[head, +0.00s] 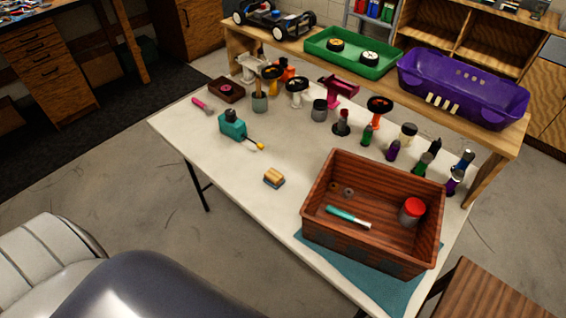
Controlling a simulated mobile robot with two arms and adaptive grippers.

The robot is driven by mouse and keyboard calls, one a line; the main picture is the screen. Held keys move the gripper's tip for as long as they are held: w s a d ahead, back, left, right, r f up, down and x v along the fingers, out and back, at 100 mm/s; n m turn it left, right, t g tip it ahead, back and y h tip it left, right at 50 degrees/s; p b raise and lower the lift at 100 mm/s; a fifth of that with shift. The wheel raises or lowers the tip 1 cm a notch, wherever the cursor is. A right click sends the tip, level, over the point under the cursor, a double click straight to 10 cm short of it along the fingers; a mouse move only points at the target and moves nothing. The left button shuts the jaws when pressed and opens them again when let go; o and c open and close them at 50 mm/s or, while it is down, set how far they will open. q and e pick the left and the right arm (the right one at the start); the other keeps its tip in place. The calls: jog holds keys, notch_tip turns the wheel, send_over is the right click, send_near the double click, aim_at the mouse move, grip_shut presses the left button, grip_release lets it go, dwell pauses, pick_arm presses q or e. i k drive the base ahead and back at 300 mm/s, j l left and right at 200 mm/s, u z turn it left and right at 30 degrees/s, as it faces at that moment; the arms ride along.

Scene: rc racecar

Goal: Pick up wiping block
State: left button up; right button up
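The wiping block (274,178) is a small block with a tan, wood-like top and a dark bluish underside. In the head view it lies on the white table (222,165), near its front edge, to the left of the wooden crate. Nothing touches it and its top is uncovered. Neither of my grippers shows in the head view.
A brown wooden crate (317,204) holding a teal marker and a red-lidded jar stands right of the block on a blue cloth (393,291). Several bottles and tools line the back. The table around the block is clear.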

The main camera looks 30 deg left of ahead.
aim_at(275, 179)
jog(key=z, duration=1.15)
jog(key=u, duration=2.1)
